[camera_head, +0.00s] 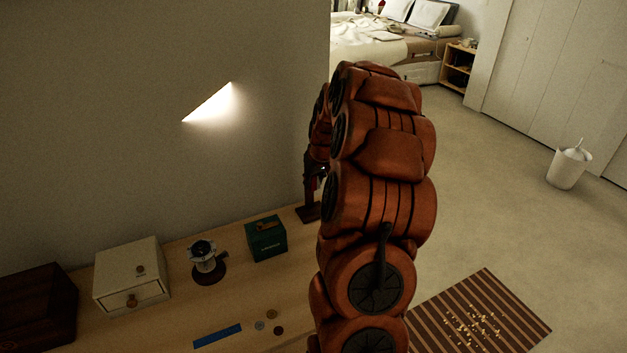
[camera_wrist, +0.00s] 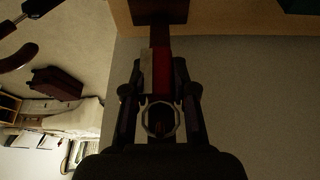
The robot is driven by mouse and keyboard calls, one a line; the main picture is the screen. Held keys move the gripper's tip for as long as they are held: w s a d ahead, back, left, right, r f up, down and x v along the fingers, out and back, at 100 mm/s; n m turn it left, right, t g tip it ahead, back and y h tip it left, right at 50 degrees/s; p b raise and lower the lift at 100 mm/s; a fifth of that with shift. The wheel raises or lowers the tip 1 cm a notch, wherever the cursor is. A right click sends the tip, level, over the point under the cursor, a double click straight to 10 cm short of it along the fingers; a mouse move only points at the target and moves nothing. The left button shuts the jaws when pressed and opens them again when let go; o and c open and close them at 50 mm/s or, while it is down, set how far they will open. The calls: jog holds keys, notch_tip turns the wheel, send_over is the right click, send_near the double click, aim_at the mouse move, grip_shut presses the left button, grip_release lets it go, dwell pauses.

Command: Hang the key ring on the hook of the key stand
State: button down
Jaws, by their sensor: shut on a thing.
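In the wrist view, my gripper (camera_wrist: 160,70) is shut on the key ring; a red piece (camera_wrist: 161,75), apparently its tag, lies between the fingers beside a pale strip. A grey metal ring (camera_wrist: 149,127) shows closer to the camera, between the finger linkages. The key stand's dark base (camera_wrist: 160,12) and post lie beyond the fingertips, in line with them. In the head view, the stand's brown base (camera_head: 308,213) is on the desk by the wall, left of my arm. My arm hides most of my gripper there. The hook and any contact with it cannot be made out.
On the desk (camera_head: 180,325) stand a green box (camera_head: 266,240), a small metal device (camera_head: 205,262), a white drawer box (camera_head: 131,272) and a dark box (camera_head: 38,305). A blue strip (camera_head: 217,336) and several coins lie in front. A striped mat (camera_head: 430,320) is on the floor at right.

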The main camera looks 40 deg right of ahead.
jog(key=c, duration=0.9)
grip_release()
jog(key=shift+o, duration=0.2)
jog(key=shift+r, duration=0.1)
jog(key=v, duration=1.2)
jog(key=shift+a, duration=0.1)
